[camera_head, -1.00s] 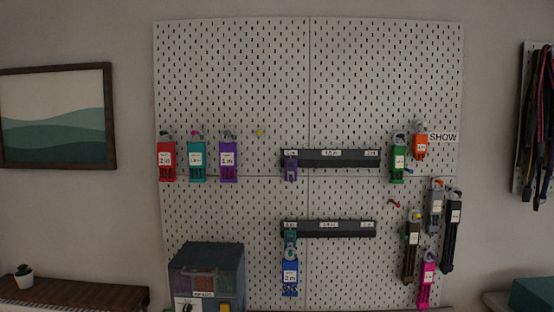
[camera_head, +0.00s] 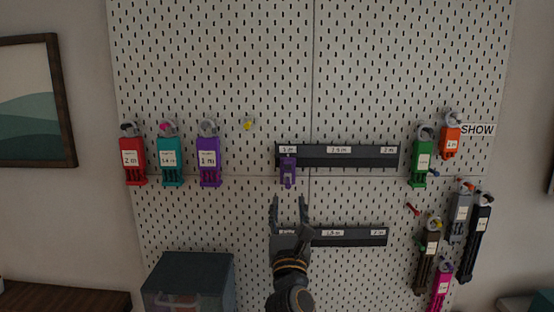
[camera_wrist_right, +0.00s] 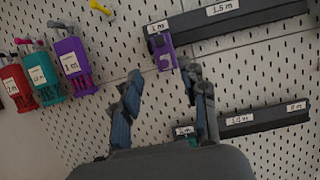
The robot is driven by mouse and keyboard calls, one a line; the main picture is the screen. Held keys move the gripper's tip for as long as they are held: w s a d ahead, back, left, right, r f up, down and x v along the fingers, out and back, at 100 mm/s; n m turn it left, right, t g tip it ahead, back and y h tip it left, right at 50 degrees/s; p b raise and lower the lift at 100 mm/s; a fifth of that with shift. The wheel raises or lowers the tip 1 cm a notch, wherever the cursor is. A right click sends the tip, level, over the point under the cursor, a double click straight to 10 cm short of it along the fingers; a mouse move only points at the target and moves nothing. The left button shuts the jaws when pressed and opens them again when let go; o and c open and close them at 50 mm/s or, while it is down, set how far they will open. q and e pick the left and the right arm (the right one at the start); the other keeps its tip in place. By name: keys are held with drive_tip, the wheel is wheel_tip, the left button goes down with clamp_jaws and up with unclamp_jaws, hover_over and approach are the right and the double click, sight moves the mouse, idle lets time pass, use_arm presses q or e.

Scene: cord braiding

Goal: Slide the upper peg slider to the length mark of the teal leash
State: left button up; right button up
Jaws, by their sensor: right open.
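The upper peg slider (camera_head: 288,171) is purple and sits at the left end of the upper dark rail (camera_head: 363,161), under the left length mark. It also shows in the right wrist view (camera_wrist_right: 163,53). The rail has a middle mark (camera_head: 339,149) and a right mark (camera_head: 389,149). The teal leash (camera_head: 170,161) hangs at the left between a red and a purple one; its small tag is hard to read. My right gripper (camera_head: 289,205) is open and empty, pointing up just below the purple slider, apart from it in the picture. My left gripper is out of view.
A lower rail (camera_head: 350,236) runs behind my right gripper, which hides its left end. A teal slider (camera_wrist_right: 186,131) there shows partly in the wrist view. Green (camera_head: 422,164) and orange (camera_head: 450,138) leashes hang right of the upper rail. A yellow peg (camera_head: 248,124) sits upper left.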

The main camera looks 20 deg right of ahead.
sight(288, 167)
drive_tip(key=x, duration=0.4)
drive_tip(key=p+x, duration=0.1)
drive_tip(key=x, duration=0.3)
drive_tip(key=p+x, duration=0.1)
drive_tip(key=x, duration=0.2)
drive_tip(key=shift+w+d+r, duration=0.1)
drive_tip(key=shift+w+r, duration=0.1)
drive_tip(key=shift+r, duration=0.35)
drive_tip(key=shift+w+d+r, duration=0.15)
drive_tip(key=shift+w, duration=0.4)
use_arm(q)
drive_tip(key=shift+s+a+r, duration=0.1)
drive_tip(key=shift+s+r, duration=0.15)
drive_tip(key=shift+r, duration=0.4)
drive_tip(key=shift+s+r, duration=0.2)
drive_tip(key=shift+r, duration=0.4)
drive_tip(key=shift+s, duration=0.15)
use_arm(e)
drive_tip(key=shift+c, duration=0.5)
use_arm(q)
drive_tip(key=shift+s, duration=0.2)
use_arm(e)
clamp_jaws()
